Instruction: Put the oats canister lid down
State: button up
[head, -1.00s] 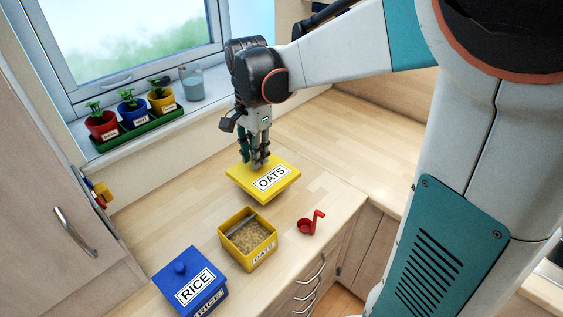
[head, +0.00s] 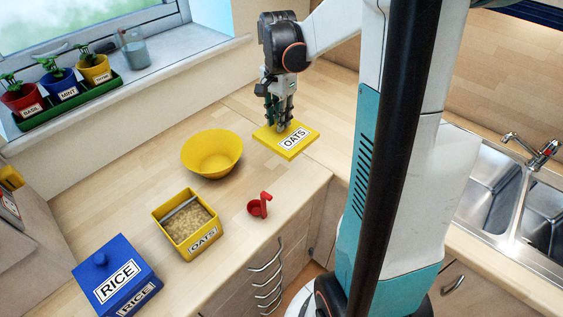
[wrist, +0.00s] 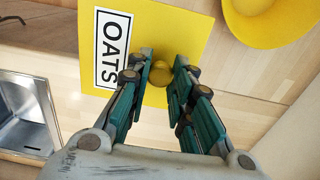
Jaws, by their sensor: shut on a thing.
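The yellow oats canister lid (head: 287,149) with its "OATS" label is at the worktop's corner, to the right of the yellow bowl. I cannot tell whether it touches the worktop or hovers just above. My gripper (head: 280,124) is above it, shut on its knob. In the wrist view the lid (wrist: 190,30) lies flat beyond my fingers (wrist: 160,76), with the round yellow knob (wrist: 186,83) between them. The open oats canister (head: 187,229) stands on the worktop, filled with oats, with a grey bar across its top.
A yellow bowl (head: 212,153), a red scoop (head: 260,205) and a blue lidded rice canister (head: 113,275) stand on the worktop. A sink (head: 492,193) is at right.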

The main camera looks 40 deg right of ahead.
notch_tip(320, 180, down, 16)
jog(key=b, duration=0.3)
jog(key=shift+b, duration=0.35)
jog(key=o, duration=1)
jog(key=shift+c, duration=0.2)
notch_tip(320, 180, up, 12)
jog(key=p, duration=0.3)
jog(key=shift+r, duration=0.1)
